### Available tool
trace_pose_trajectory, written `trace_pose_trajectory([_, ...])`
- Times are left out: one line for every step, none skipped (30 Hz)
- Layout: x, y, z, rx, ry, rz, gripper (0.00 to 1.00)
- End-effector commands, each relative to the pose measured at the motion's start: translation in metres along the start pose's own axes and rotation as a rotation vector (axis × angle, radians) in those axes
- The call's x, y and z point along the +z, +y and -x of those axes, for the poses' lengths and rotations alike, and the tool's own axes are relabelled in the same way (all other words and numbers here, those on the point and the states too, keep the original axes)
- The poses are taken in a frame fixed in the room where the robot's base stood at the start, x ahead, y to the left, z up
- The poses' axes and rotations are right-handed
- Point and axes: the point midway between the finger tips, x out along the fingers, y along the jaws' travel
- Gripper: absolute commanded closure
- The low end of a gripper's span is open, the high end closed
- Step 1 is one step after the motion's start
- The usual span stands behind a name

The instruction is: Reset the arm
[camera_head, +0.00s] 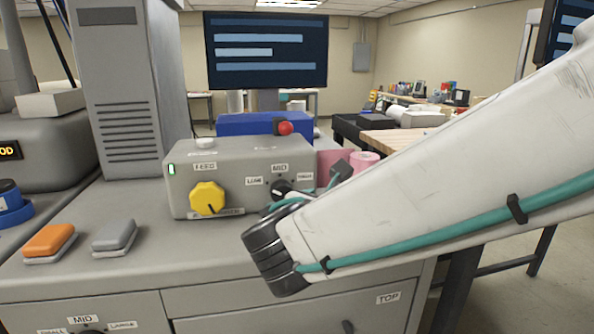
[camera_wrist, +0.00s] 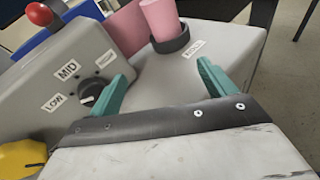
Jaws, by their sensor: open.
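My gripper (camera_wrist: 162,90) is open in the wrist view, with two teal fingers apart and nothing between them. It is close to the grey control box (camera_wrist: 40,85), near its small black knob (camera_wrist: 92,92) with the MID and LOW labels. In the head view my white arm reaches in from the right. My gripper is mostly hidden behind the arm there; some teal shows near the knob. The control box (camera_head: 240,160) carries a yellow knob (camera_head: 207,198) under the FEED label and the black knob (camera_head: 281,188).
A red ball-topped lever (camera_head: 285,128) rises by a blue box (camera_head: 240,124). Pink rolls (camera_head: 363,160) stand right of the control box. Orange (camera_head: 49,240) and grey (camera_head: 115,235) buttons sit on the counter at left. A monitor (camera_head: 266,50) stands behind.

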Motion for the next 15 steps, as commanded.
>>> trace_pose_trajectory([0.010,-0.040,-0.012,-0.115,0.035,-0.126,0.17])
trace_pose_trajectory([0.013,-0.063,-0.016,-0.183,0.057,-0.205,0.17])
trace_pose_trajectory([0.015,-0.094,-0.019,-0.277,0.085,-0.316,0.17])
trace_pose_trajectory([0.016,-0.117,-0.020,-0.351,0.104,-0.405,0.17])
trace_pose_trajectory([0.016,-0.141,-0.019,-0.426,0.121,-0.498,0.17])
trace_pose_trajectory([0.014,-0.172,-0.015,-0.531,0.143,-0.629,0.17])
trace_pose_trajectory([0.012,-0.192,-0.009,-0.607,0.156,-0.728,0.17])
trace_pose_trajectory([0.009,-0.211,-0.003,-0.684,0.167,-0.828,0.17])
trace_pose_trajectory([0.003,-0.234,0.007,-0.783,0.179,-0.962,0.17])
trace_pose_trajectory([-0.001,-0.249,0.016,-0.857,0.186,-1.064,0.17])
trace_pose_trajectory([-0.005,-0.262,0.025,-0.928,0.191,-1.166,0.17])
trace_pose_trajectory([-0.013,-0.276,0.038,-1.022,0.198,-1.300,0.17])
trace_pose_trajectory([-0.017,-0.285,0.048,-1.089,0.200,-1.400,0.17])
trace_pose_trajectory([-0.022,-0.291,0.058,-1.154,0.202,-1.499,0.17])
trace_pose_trajectory([-0.028,-0.296,0.070,-1.234,0.204,-1.622,0.17])
